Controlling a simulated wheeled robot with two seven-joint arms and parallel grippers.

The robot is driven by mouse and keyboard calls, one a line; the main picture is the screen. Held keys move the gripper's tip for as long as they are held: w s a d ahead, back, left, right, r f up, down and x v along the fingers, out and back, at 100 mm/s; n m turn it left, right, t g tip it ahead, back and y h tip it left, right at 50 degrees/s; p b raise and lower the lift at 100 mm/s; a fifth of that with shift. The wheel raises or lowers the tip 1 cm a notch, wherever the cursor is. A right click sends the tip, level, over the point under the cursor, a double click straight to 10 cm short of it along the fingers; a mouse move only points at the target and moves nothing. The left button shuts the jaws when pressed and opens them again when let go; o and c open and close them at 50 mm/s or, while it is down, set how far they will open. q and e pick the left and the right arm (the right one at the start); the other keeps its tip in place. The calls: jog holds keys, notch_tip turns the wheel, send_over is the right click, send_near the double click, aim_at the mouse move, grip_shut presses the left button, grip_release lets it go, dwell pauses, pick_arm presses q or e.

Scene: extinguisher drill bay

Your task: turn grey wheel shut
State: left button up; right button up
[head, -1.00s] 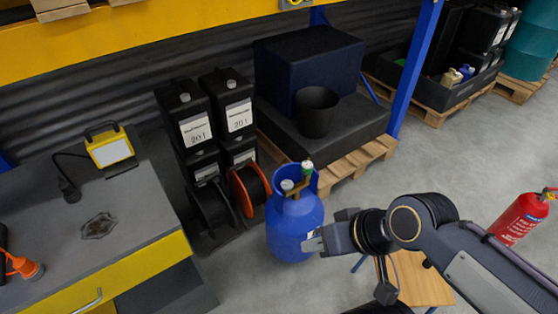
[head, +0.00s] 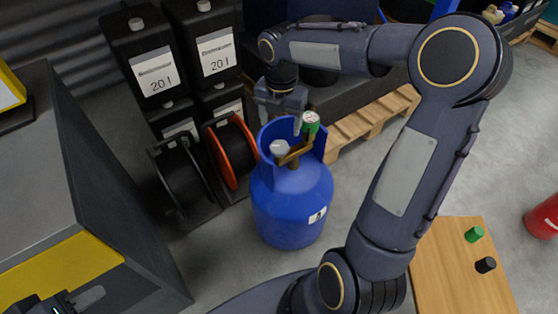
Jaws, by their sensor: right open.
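A blue gas cylinder (head: 290,205) stands upright on the floor with an open collar at its top. Inside the collar, the grey wheel (head: 280,147) sits on the left and a green wheel (head: 311,121) on the right, with a brass fitting (head: 296,153) between them. My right gripper (head: 281,122) is open and points down just behind and above the grey wheel. Its fingers look apart from the wheel, though the exact gap is hard to tell. My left gripper (head: 80,300) is partly in view at the bottom left corner; its jaws are mostly cut off.
Black 20 l canisters (head: 150,70) and cable reels, one with an orange rim (head: 231,150), stand close left of the cylinder. A grey workbench (head: 50,185) is further left. A wooden surface (head: 450,265) with a green and a black cap lies right. A red extinguisher (head: 545,217) stands beyond.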

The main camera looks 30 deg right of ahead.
aim_at(279, 146)
jog(key=shift+w+d+f+n+b, duration=0.1)
jog(key=shift+w+f+n+b, duration=0.15)
jog(key=shift+f, duration=0.4)
jog(key=shift+w+f+n+b, duration=0.1)
jog(key=shift+w+f+n, duration=0.15)
jog(key=shift+f, duration=0.35)
notch_tip(279, 146, down, 7)
jog(key=b, duration=0.2)
jog(key=shift+s+r+b, duration=0.1)
jog(key=shift+b, duration=0.3)
jog(key=c, duration=1)
